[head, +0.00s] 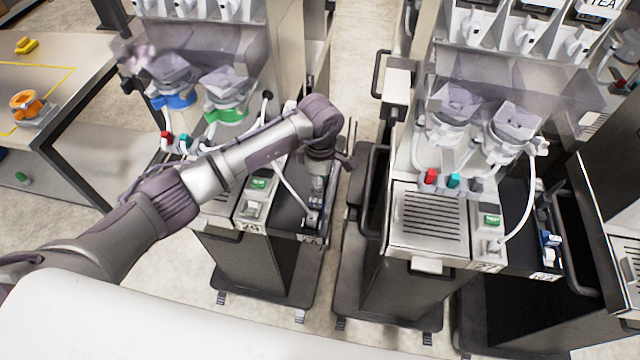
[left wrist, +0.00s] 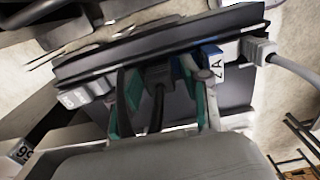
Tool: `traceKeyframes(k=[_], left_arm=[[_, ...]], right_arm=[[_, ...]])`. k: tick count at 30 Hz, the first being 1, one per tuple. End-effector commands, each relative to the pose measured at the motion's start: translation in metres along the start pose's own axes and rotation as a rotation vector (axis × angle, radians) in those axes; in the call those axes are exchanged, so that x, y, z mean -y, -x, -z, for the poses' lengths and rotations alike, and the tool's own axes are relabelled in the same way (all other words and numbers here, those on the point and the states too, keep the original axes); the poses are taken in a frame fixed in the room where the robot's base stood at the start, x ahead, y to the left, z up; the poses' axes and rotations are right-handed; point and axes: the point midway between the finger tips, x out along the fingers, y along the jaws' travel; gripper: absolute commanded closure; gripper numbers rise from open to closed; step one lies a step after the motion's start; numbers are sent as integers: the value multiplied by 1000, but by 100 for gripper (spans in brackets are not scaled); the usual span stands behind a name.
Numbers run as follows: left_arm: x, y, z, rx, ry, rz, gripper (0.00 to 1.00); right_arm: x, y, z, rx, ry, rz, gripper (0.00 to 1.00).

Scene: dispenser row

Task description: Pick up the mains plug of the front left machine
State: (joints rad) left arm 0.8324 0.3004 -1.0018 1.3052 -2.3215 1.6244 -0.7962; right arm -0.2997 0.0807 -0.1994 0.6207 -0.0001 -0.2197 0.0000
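The front left machine (head: 228,150) has a white cord running down to a narrow dark side tray (head: 285,215) on its right. A grey plug (head: 311,217) shows at the tray's front end; a grey plug with a pale cord (left wrist: 262,50) also shows in the left wrist view. My left gripper (head: 317,188) is over this tray, pointing down. In the left wrist view its two green-padded fingers (left wrist: 165,98) are apart, with a black plug and cord (left wrist: 156,78) between them in the picture. Contact cannot be told. My right gripper is not in view.
A blue labelled part (left wrist: 207,58) lies close to one finger. A second machine (head: 430,215) with its own side tray (head: 525,235) stands to the right, across a narrow gap. A table (head: 60,100) with orange and yellow items is at the left.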

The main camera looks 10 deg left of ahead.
Motion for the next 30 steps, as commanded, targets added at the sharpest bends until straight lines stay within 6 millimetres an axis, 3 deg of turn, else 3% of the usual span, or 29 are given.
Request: traceKeyframes(k=[1,7,17,30], left_arm=[[0,0,0,0,0,0,67],[0,0,0,0,0,0,100],[-1,5,0,1,0,-2,100],[-1,82,0,1,0,-5,100]], right_arm=[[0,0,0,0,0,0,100],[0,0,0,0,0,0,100],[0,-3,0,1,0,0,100],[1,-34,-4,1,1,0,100]])
